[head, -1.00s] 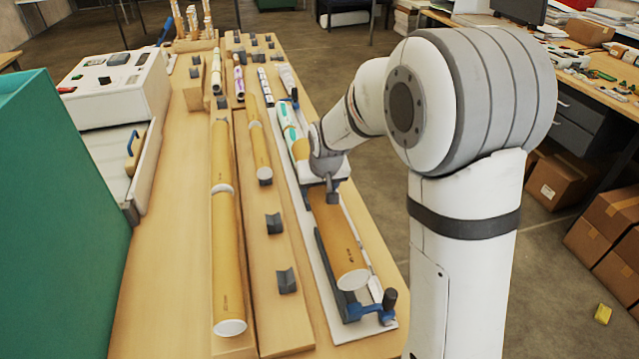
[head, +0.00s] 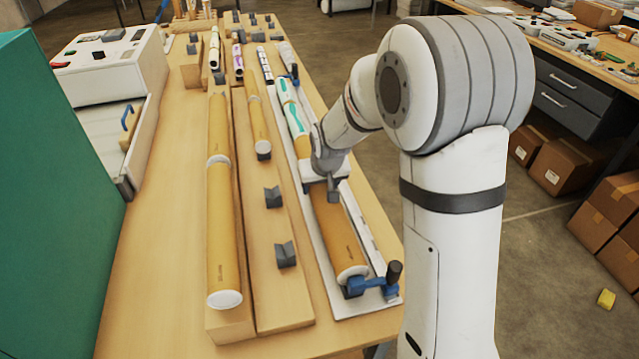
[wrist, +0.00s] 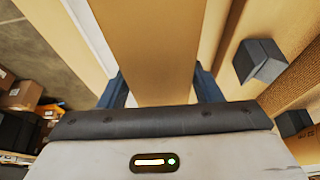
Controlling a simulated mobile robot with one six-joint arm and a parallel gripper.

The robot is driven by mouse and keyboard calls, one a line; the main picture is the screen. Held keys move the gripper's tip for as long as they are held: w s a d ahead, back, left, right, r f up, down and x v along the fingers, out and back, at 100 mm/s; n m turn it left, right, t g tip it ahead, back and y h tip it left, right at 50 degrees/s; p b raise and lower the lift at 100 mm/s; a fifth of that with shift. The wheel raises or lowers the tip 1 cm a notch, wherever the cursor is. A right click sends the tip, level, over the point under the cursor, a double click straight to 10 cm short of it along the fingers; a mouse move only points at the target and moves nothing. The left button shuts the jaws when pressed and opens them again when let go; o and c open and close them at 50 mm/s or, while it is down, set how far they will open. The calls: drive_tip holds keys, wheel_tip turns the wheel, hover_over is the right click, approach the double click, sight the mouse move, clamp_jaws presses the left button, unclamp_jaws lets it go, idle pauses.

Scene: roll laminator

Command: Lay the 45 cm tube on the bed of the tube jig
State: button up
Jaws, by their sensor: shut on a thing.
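A thick brown tube (head: 340,235) with a white cap on its near end lies lengthwise over the tube jig (head: 318,258), a pale board on the right of the table. My gripper (head: 327,182) is shut on this tube from above. In the wrist view the tube (wrist: 155,45) runs between the two blue fingers (wrist: 162,88). The tube's near cap is close beside the jig's blue clamp (head: 376,284) with its dark knob. The bed under the tube is mostly hidden, and I cannot tell whether the tube rests on it. The printing on the tube is too small to read.
Left of the jig, a wooden rack holds long brown tubes (head: 224,235) and small grey cradles (head: 286,254). A white and green tube (head: 294,118) lies farther along. The white laminator (head: 110,62) and a green panel (head: 55,190) stand left. Bare table lies between.

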idle(0.5)
drive_tip(key=o, duration=1.2)
drive_tip(key=shift+c, duration=0.2)
drive_tip(key=shift+b+v, duration=0.7)
drive_tip(key=shift+v, duration=3.2)
drive_tip(key=shift+s+d+r, duration=0.1)
drive_tip(key=shift+s, duration=0.1)
drive_tip(key=s+d+r, duration=0.1)
drive_tip(key=s+d, duration=0.2)
drive_tip(key=s, duration=0.5)
drive_tip(key=s+d+r+m+g, duration=0.1)
drive_tip(key=s+d, duration=0.3)
drive_tip(key=s, duration=0.4)
drive_tip(key=s+d+r+m+h, duration=0.1)
drive_tip(key=s+d, duration=0.2)
drive_tip(key=s, duration=0.5)
drive_tip(key=shift+s+d, duration=0.2)
drive_tip(key=shift+d, duration=0.15)
